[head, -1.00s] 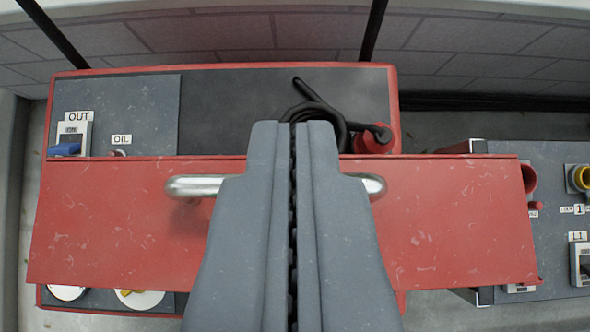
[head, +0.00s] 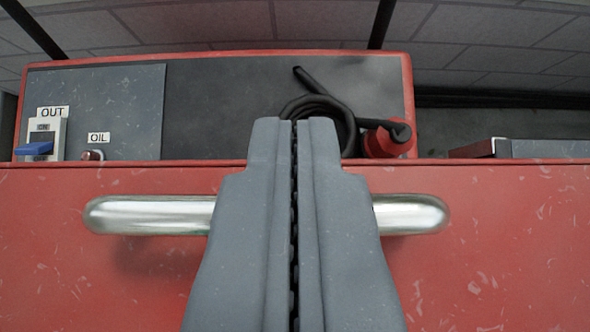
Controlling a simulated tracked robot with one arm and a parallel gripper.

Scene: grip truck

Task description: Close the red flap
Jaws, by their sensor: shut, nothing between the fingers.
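The red flap (head: 500,230) spans the whole width of the head view, with its far edge running across just above the middle. A silver bar handle (head: 412,213) is fixed on its face. My gripper (head: 294,125) is shut and empty, with its grey fingers pressed together. The fingers lie across the middle of the handle in the picture and hide that part of it. Their tips show above the flap's far edge. I cannot tell whether the fingers touch the flap or the handle.
Behind the flap is a red-rimmed panel (head: 230,100) with a blue switch (head: 38,149) marked OUT, an OIL knob (head: 92,155), a coiled black cable (head: 318,107) and a red plug (head: 385,140). A grey panel (head: 552,149) shows at the right. A tiled wall stands behind.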

